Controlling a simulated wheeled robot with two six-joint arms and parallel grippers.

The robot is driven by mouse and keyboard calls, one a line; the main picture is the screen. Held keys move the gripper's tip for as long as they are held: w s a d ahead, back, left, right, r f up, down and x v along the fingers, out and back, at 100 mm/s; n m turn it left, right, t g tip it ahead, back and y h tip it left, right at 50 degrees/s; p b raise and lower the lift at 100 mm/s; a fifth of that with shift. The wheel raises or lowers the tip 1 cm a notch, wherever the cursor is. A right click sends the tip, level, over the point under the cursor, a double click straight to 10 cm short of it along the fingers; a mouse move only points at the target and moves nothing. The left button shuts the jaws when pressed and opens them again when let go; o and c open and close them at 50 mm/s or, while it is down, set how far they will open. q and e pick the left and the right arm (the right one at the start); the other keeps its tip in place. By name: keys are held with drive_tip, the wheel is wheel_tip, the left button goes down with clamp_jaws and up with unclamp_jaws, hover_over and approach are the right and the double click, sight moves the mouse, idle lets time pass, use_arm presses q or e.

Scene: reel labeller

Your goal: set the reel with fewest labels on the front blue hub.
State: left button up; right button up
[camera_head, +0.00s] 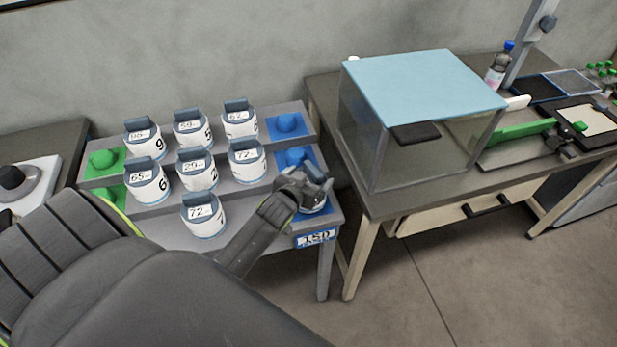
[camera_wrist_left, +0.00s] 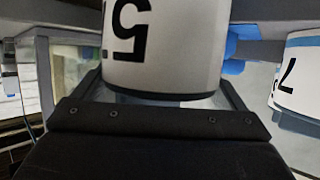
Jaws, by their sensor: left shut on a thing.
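My left gripper (camera_head: 308,184) is shut on a white reel with a dark top, over the front right corner of the stepped rack (camera_head: 258,229). In the left wrist view the held reel (camera_wrist_left: 165,45) shows a large upside-down 5 beside a partly cut-off character. The gripper hides most of it in the head view. The front blue hub is hidden at this spot; I cannot tell whether the reel is seated. A reel marked 72 (camera_head: 204,220) stands in the front row, and a reel marked 20 (camera_head: 200,176) in the middle row. My right gripper is out of view.
Several other white reels fill the rack's back and middle rows. Bare blue hubs show at back right (camera_head: 287,125) and middle right (camera_head: 292,158); a green hub (camera_head: 104,158) shows at left. A glass-sided box (camera_head: 420,85) stands on the table to the right.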

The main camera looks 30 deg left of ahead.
use_arm(q)
drive_tip(key=shift+p, duration=0.45)
idle(1.1)
drive_tip(key=shift+f+b, duration=0.5)
drive_tip(key=shift+f, duration=0.1)
idle(0.4)
drive_tip(key=o, duration=0.8)
drive_tip(key=shift+s, duration=0.1)
drive_tip(key=shift+c, duration=0.2)
drive_tip(key=shift+p+v, duration=0.95)
drive_tip(key=shift+v, duration=0.15)
drive_tip(key=p+v, duration=0.5)
drive_tip(key=v, duration=0.4)
drive_tip(key=shift+a, duration=0.1)
